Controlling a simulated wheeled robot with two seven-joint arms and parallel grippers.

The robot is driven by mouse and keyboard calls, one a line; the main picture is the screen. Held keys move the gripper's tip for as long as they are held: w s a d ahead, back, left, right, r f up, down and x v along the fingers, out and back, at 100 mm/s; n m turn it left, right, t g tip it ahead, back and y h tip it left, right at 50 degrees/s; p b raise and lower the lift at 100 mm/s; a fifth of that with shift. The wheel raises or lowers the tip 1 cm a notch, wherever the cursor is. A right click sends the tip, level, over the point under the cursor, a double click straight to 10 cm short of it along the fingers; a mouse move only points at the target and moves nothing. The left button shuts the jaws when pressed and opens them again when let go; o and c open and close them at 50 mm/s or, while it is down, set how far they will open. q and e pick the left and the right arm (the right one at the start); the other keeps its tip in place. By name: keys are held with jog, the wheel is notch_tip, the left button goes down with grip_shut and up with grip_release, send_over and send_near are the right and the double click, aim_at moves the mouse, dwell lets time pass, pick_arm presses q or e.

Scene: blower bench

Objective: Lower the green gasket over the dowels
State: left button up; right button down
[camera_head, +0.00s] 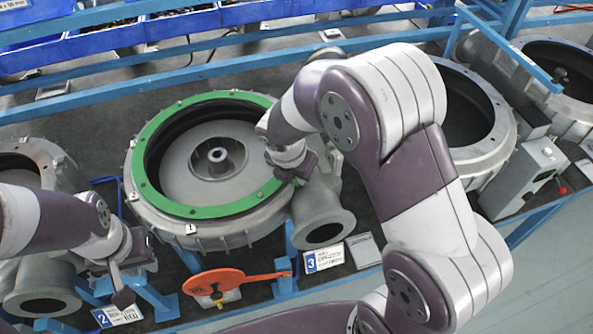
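The green gasket (156,124) is a flat ring lying at the rim of the round grey blower housing (205,232) left of centre. I cannot tell whether it lies flush or slightly above the flange. Small dark spots show along the ring; I cannot make out dowels for sure. My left gripper (134,284) is low at the left, beside the housing's front left side, apart from the gasket, with its fingers spread and nothing between them. My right gripper (292,178) is at the gasket's right edge; its fingers are small and partly hidden, so its grip is unclear.
An orange-red tool (232,281) lies in front of the housing, near number plates 2 (117,316) and 3 (323,258). Other housings stand at left (62,166) and right (497,147). A grey box with a red knob (522,178) is at right. Blue bins (95,42) line the back.

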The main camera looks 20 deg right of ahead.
jog(key=shift+f, duration=0.25)
dwell(0.3)
jog(key=c, duration=1)
grip_release()
jog(key=shift+a+r, duration=0.1)
jog(key=shift+r, duration=0.3)
jog(key=b+v, duration=0.2)
jog(key=v, duration=1)
jog(key=shift+s+f, duration=0.1)
jog(key=shift+s, duration=0.05)
